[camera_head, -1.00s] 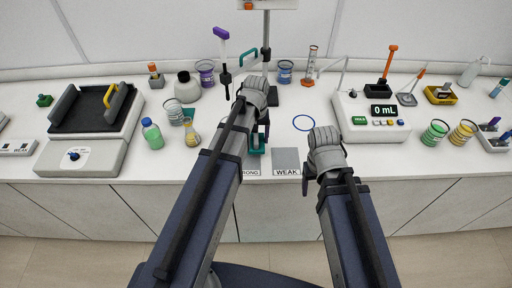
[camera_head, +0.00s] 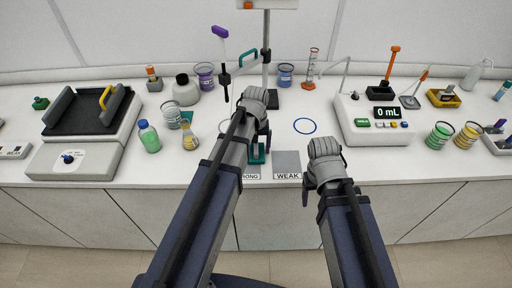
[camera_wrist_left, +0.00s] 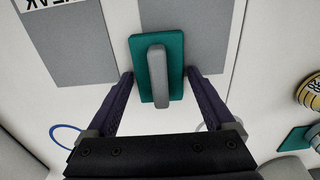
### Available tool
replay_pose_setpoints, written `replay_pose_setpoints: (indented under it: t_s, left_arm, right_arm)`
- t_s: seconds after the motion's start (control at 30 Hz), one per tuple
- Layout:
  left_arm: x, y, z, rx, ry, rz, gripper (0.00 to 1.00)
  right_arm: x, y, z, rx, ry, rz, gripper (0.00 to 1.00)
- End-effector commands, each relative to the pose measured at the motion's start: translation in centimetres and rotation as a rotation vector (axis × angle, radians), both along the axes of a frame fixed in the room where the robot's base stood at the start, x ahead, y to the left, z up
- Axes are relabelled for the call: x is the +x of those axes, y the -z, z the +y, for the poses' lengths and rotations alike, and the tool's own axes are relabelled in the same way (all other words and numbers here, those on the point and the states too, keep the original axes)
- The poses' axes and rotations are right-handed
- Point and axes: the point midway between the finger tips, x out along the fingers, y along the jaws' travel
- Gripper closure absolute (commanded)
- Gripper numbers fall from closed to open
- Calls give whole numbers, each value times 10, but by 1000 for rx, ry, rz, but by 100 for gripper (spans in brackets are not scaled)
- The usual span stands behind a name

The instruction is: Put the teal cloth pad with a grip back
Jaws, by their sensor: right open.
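The teal pad with a grey upright grip (camera_wrist_left: 174,94) shows in the left wrist view between the fingers of my left gripper (camera_wrist_left: 160,76). It overlaps the edge of a grey square (camera_wrist_left: 205,30). The fingers stand on either side, with gaps to the grip, so the gripper is open. In the head view the teal pad (camera_head: 257,155) is partly hidden by my left gripper (camera_head: 262,140), at the square with the partly covered "...ONG" label. My right gripper (camera_head: 307,186) is open and empty near the counter's front edge.
A second grey square (camera_head: 287,161) labelled WEAK lies right of the pad, with a blue ring (camera_head: 304,126) behind it. A teal mat (camera_head: 187,116) lies left among a beaker and flask. A stand (camera_head: 266,60) rises behind my left gripper. A meter (camera_head: 375,123) stands right.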

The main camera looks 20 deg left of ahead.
Motion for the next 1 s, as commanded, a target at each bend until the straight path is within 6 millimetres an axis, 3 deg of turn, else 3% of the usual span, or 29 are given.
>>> replay_pose_setpoints:
  t_s: [0.1,0.57,1.0]
  left_arm:
    - [0,0,0,0,0,0,0]
    - [0,-10,0,0,0,0,0]
    - [0,-66,0,0,0,0,0]
  right_arm:
    - [0,0,0,0,0,0,31]
    - [0,-10,0,0,0,0,31]
    - [0,-67,0,0,-1,0,31]
